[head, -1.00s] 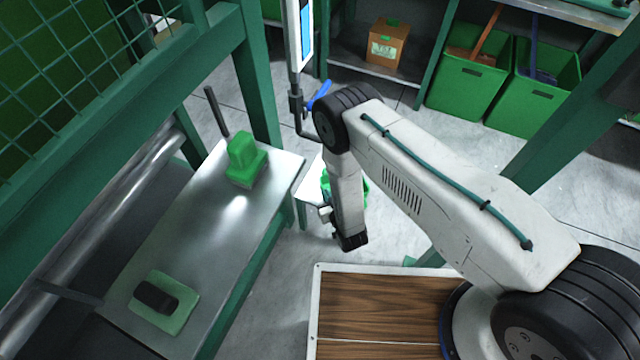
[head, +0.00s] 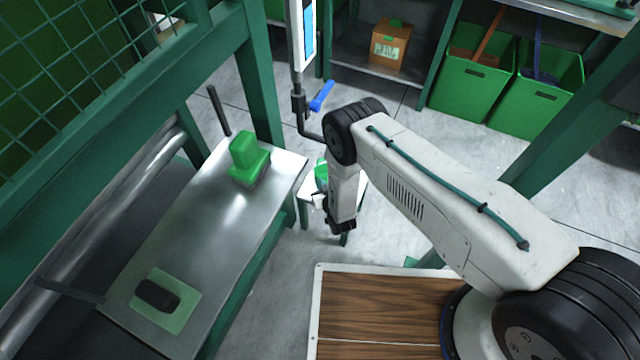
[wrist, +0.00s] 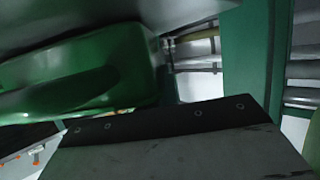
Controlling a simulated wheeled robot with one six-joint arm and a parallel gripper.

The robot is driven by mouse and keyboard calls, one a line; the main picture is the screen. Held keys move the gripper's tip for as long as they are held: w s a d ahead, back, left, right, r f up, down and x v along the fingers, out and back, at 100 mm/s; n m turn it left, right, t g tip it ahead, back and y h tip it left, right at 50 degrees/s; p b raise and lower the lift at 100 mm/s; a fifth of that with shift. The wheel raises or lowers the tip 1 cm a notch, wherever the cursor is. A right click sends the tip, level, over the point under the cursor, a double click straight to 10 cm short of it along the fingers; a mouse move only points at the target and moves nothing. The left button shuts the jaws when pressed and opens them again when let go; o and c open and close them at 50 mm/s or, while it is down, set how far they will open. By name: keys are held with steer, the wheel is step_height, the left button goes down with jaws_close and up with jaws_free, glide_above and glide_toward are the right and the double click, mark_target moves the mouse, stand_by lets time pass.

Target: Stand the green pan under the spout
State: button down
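The spout is the thin dark pipe (head: 302,122) with a blue lever (head: 322,95), below a white and blue upright gauge. Under it, partly behind my arm, a green thing (head: 321,172), likely the green pan, shows above a small pale-topped stand (head: 309,191). My arm hides most of it. In the wrist view a large glossy green curved body (wrist: 90,75), likely the pan, fills the upper left, very close to the dark riveted plate at the bottom. My gripper (head: 341,228) points down in front of the stand. Its fingers are too small and dark to read, and whether it touches the pan is hidden.
A metal bench (head: 205,225) at left holds a green block (head: 247,158) and a green pad with a black grip (head: 165,299). Green bins (head: 470,85) and a cardboard box (head: 389,47) stand behind. Green posts flank the area. Bare floor lies right of the stand.

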steer(key=shift+f, duration=0.1)
steer(key=c, duration=1.7)
jaws_free()
steer(key=shift+s+d, duration=0.1)
steer(key=shift+s, duration=0.05)
steer(key=v, duration=1.1)
steer(key=shift+s+d+r, duration=0.1)
steer(key=shift+s+r, duration=0.15)
steer(key=shift+s, duration=0.05)
